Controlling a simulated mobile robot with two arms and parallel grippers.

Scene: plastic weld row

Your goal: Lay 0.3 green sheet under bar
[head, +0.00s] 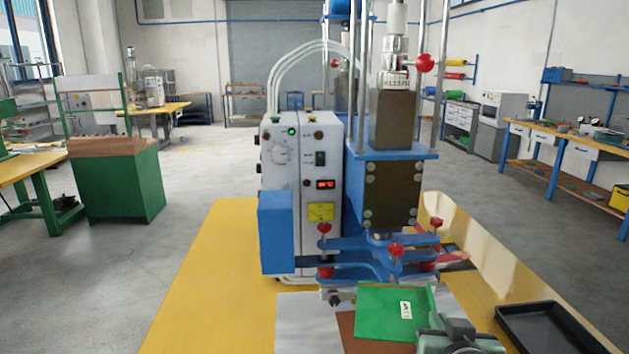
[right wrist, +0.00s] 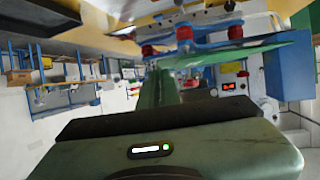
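The green sheet (head: 383,318), with a small white label, lies in front of the press at the lower centre of the head view. It shows edge-on in the right wrist view (right wrist: 245,50). My right gripper (head: 434,306) is shut on its right edge. The sheet's far edge is close to the blue bar (head: 375,243) with red knobs; I cannot tell whether it reaches under it. The bar also shows in the right wrist view (right wrist: 215,45). My left gripper is not in view.
The welding machine (head: 300,190) stands on a yellow table (head: 205,290). A black tray (head: 545,330) lies at the right. A grey sheet (head: 300,325) and a brown piece (head: 352,335) lie beside and below the green sheet. The table's left side is clear.

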